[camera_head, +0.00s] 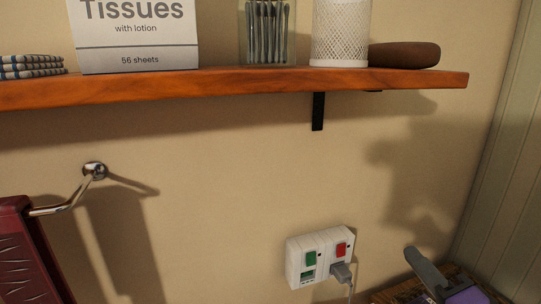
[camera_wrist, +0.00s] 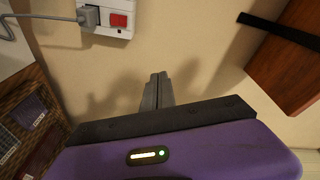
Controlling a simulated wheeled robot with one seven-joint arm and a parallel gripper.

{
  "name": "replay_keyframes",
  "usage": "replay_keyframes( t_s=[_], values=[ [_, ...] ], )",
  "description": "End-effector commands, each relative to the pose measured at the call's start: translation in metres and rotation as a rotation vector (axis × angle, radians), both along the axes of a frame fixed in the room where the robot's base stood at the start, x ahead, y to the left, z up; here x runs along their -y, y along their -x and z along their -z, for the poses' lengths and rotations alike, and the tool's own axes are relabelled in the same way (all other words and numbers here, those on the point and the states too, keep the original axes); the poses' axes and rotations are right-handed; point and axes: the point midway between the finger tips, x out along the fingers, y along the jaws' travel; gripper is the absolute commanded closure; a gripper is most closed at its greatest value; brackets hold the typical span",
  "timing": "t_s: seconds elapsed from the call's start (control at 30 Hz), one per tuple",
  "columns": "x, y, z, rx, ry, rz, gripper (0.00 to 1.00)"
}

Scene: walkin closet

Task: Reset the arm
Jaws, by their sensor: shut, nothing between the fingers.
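My gripper (camera_head: 412,254) shows at the lower right of the head view, with grey fingers and a purple body. It is below the wooden shelf and to the right of the wall socket. In the wrist view the purple body fills the bottom, and the two grey fingers (camera_wrist: 158,78) stand together, shut and empty, in front of the beige wall. Most of my arm is out of view.
A wooden shelf (camera_head: 230,85) holds a tissue box (camera_head: 135,35), a clear holder with swabs, a white mesh cylinder (camera_head: 340,35) and a brown object (camera_head: 404,54). A socket (camera_head: 320,255) has a plug and cord. A metal hook (camera_head: 75,195) and maroon object (camera_head: 25,250) are left.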

Motion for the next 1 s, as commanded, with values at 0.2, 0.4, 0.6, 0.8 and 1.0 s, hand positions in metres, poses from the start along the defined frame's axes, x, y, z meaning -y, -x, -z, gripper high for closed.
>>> replay_keyframes(
  t_s=[0.2, 0.4, 0.6, 0.8, 1.0],
  values=[
    [0.012, 0.033, 0.025, 0.071, 0.289, 0.121, 1.00],
    [0.010, 0.084, 0.058, 0.093, 0.581, 0.197, 1.00],
    [-0.004, 0.145, 0.089, 0.089, 0.846, 0.217, 1.00],
    [-0.024, 0.211, 0.114, 0.067, 1.047, 0.185, 1.00],
    [-0.046, 0.277, 0.136, 0.008, 1.163, 0.106, 1.00]
  ],
)
